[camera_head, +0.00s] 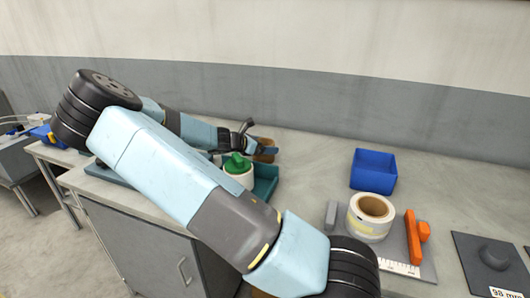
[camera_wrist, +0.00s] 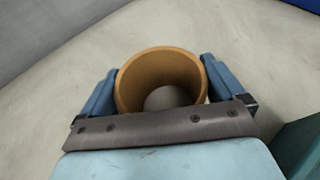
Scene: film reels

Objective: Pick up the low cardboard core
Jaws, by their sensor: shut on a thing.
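The low cardboard core (camera_wrist: 160,62) is a brown, hollow ring in the wrist view. My gripper (camera_wrist: 158,88) has a blue finger on each side of it and is shut on its outer wall. Through the core's opening I see a pale grey surface; whether the core touches the counter or is clear of it I cannot tell. In the head view the core (camera_head: 264,146) is a small brown patch at my gripper (camera_head: 262,151), partly hidden by the gripper and arm.
A green tray (camera_head: 266,182) with a white roll and green knob (camera_head: 237,162) stands close to my gripper. A blue bin (camera_head: 373,169), a large tape roll (camera_head: 370,215), an orange tool (camera_head: 413,238) and a dark plate with a peg (camera_head: 495,257) are to the right. The back counter is clear.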

